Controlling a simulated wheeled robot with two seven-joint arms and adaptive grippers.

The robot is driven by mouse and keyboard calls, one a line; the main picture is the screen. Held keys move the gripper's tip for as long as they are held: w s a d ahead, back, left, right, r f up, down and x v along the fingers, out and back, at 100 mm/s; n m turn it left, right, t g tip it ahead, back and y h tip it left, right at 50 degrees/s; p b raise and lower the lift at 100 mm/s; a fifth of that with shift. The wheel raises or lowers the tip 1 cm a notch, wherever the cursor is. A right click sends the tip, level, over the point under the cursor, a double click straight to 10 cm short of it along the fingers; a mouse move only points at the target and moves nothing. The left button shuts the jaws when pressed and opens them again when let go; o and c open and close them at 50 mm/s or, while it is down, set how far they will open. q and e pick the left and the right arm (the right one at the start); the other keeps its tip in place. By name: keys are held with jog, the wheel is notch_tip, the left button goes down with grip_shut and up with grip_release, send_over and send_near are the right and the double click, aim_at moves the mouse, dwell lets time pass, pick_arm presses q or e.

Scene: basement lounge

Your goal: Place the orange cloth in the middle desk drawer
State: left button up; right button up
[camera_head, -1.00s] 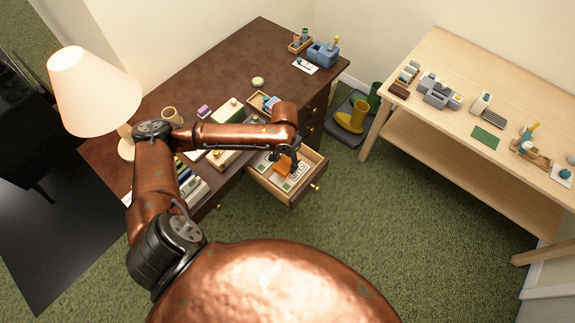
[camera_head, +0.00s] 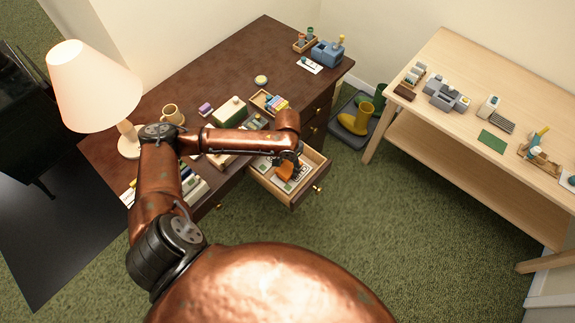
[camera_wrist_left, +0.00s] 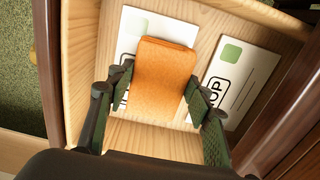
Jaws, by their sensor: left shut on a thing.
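The orange cloth (camera_wrist_left: 163,80) is a folded block between the fingers of my left gripper (camera_wrist_left: 160,88) in the left wrist view. In the head view the cloth (camera_head: 286,172) shows just below the left gripper (camera_head: 287,160), within the outline of the open desk drawer (camera_head: 312,182). The fingers touch the cloth on both sides. The drawer's wooden floor and walls surround the cloth in the wrist view; I cannot tell whether the cloth touches the floor. My right gripper is in neither view.
White cards with green squares (camera_wrist_left: 245,80) lie in the drawer. The brown desk (camera_head: 215,75) carries a lamp (camera_head: 95,88), a mug (camera_head: 172,114) and boxes. A light wood table (camera_head: 450,130) is at the right.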

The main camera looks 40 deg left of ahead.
aim_at(288, 168)
pick_arm(q)
jog(key=shift+f, duration=0.25)
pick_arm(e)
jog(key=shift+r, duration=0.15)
pick_arm(q)
jog(key=o, duration=1.1)
jog(key=shift+r, duration=0.1)
jog(key=shift+r+b, duration=0.3)
jog(key=shift+r, duration=0.05)
notch_tip(288, 168, up, 12)
jog(key=p, duration=0.4)
jog(key=shift+r, duration=0.15)
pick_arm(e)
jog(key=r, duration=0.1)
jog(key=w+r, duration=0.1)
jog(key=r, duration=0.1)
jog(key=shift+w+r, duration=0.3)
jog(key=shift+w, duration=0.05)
